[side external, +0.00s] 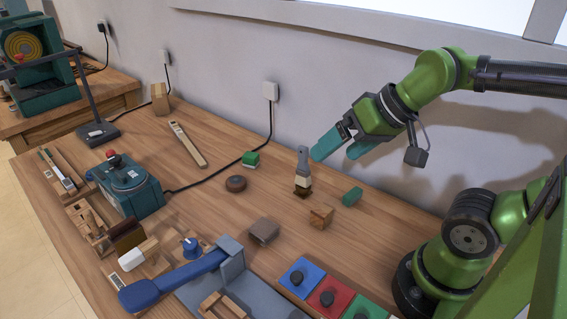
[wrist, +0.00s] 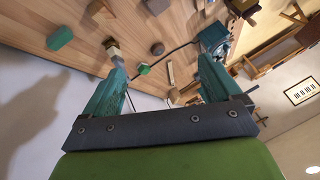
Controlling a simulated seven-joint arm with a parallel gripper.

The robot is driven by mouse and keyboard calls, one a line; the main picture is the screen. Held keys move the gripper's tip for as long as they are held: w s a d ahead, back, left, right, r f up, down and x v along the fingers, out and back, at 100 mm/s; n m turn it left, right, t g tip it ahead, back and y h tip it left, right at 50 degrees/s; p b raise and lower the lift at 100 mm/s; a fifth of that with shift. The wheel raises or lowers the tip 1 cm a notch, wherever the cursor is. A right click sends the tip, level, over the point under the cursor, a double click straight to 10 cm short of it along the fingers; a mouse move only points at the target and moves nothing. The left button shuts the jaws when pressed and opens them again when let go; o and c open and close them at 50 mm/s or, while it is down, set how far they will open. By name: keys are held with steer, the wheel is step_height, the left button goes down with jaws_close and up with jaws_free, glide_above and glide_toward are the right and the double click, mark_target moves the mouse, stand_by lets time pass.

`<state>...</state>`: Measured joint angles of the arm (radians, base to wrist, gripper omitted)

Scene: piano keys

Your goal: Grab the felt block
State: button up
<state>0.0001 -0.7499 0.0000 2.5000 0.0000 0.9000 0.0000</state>
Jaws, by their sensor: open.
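Two green blocks lie on the wooden bench, and I cannot tell for certain which is the felt block. A green block with a pale lower layer (side external: 250,159) lies near the wall, by a black cable; it also shows between my fingers in the wrist view (wrist: 144,69). A plain green block (side external: 351,196) lies to the right, below my gripper; it shows at upper left in the wrist view (wrist: 61,37). My gripper (side external: 334,156) has teal fingers, is open and empty, and hangs above the bench, apart from both blocks.
A brush (side external: 302,175) stands upright between the two green blocks. A wooden block (side external: 321,216), a grey-brown block (side external: 264,231) and a dark round disc (side external: 236,184) lie nearby. The wall (side external: 225,70) rises close behind. A teal device (side external: 130,188) stands left.

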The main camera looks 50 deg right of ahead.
steer(key=n+g+h, duration=0.2)
steer(key=n+g, duration=0.1)
steer(key=g, duration=0.4)
glide_above(353, 192)
step_height(353, 192, down, 7)
step_height(353, 192, down, 11)
steer(key=shift+s+a, duration=0.1)
steer(key=shift+a, duration=0.05)
steer(key=shift+f, duration=2.65)
steer(key=c, duration=1.1)
steer(key=shift+r, duration=0.1)
